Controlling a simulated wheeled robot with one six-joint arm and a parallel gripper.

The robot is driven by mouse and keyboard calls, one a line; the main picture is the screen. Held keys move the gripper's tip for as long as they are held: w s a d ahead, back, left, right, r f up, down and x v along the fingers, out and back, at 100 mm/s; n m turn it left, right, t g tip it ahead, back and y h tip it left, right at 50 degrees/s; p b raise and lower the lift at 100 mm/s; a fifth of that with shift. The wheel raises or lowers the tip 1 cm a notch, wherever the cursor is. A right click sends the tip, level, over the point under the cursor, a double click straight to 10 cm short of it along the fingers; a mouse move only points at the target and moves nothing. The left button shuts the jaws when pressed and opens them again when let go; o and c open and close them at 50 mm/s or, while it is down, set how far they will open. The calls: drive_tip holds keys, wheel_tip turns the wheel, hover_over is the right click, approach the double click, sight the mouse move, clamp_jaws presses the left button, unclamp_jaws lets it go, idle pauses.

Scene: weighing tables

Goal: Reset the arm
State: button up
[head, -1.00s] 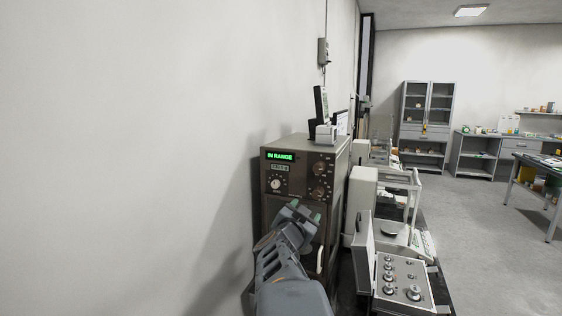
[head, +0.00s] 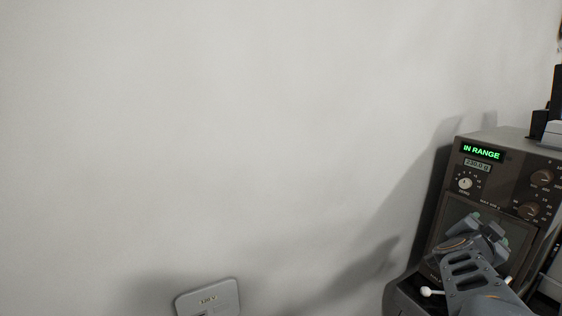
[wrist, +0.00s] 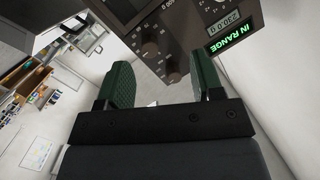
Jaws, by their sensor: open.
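My gripper shows at the lower right of the head view (head: 482,228), in front of the dark weighing instrument (head: 500,165). In the wrist view its two green-padded fingers (wrist: 163,88) stand wide apart with nothing held between them. The instrument also shows at the top of the wrist view (wrist: 185,40), beyond the fingers. Its green display (head: 482,153) reads IN RANGE, and a smaller readout (head: 477,165) below it appears to read 230.0 g.
A plain wall (head: 230,130) fills most of the head view. A grey wall plate (head: 208,298) is at the bottom. A white-knobbed lever (head: 428,292) stands by the instrument's lower left. Shelves (wrist: 32,80) show far off in the wrist view.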

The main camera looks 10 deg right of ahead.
drive_tip(key=w+a+f+n+y, duration=0.2)
drive_tip(key=a+f+n+y, duration=0.35)
drive_tip(key=a, duration=0.45)
drive_tip(key=w+a+f+n+y, duration=0.2)
drive_tip(key=a+f+n+y, duration=0.2)
drive_tip(key=a+f+y, duration=0.45)
drive_tip(key=s+a+f+n+g, duration=0.1)
drive_tip(key=s+a+n, duration=0.3)
drive_tip(key=a, duration=0.4)
drive_tip(key=s+a+f+n+g, duration=0.1)
drive_tip(key=s+a+n+g, duration=0.2)
drive_tip(key=a, duration=0.5)
drive_tip(key=shift+s+a+n+y, duration=0.35)
drive_tip(key=shift+s+n, duration=0.15)
drive_tip(key=shift+n, duration=0.25)
drive_tip(key=shift+f, duration=0.1)
